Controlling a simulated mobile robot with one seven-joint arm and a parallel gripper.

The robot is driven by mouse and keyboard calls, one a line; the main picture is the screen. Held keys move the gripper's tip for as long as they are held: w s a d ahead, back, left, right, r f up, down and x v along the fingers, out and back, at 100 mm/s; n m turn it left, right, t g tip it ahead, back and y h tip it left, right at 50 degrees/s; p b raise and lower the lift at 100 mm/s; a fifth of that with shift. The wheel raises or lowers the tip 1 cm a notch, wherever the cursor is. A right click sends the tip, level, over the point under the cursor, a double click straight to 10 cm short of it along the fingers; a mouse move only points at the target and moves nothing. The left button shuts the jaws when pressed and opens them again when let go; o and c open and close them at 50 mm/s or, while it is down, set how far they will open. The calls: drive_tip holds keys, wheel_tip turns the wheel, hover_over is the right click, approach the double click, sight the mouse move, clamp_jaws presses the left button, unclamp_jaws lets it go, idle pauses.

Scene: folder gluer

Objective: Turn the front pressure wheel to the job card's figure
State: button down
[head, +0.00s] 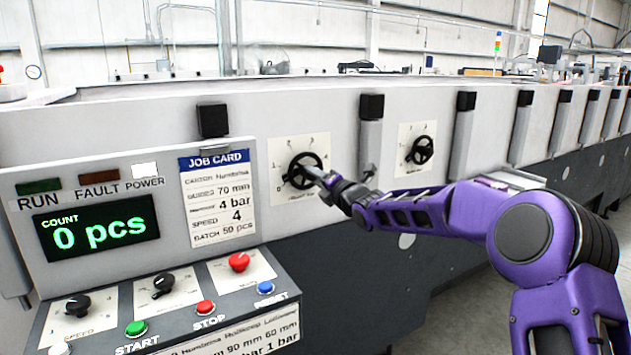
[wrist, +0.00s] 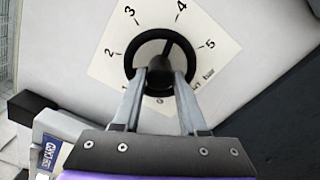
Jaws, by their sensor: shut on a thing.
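The front pressure wheel (head: 298,160) is a black handwheel on a white dial plate (head: 321,141), on the machine's grey side. In the wrist view the wheel (wrist: 169,48) fills the middle of the plate, which is numbered around it and marked bar. A dark spoke of the wheel points towards the 4. My gripper (head: 318,174) is at the wheel from the front; in the wrist view its fingers (wrist: 160,78) are shut on it and hide its lower part.
A second, similar wheel (head: 421,150) is further right. Left of my gripper is a control panel with a green display (head: 97,227) reading 0 pcs. Below it are knobs and the start (head: 137,328), stop (head: 205,307) and reset (head: 265,287) buttons. Black-topped posts line the machine side.

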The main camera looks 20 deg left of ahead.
drive_tip(key=m+p, duration=0.1)
drive_tip(key=m, duration=3.2)
drive_tip(key=shift+f+p, duration=0.2)
drive_tip(key=shift+p, duration=0.2)
drive_tip(key=shift+s+r+m+b, duration=0.1)
drive_tip(key=shift+m+b, duration=0.75)
drive_tip(key=shift+m, duration=1.05)
drive_tip(key=shift+c, duration=2.2)
unclamp_jaws()
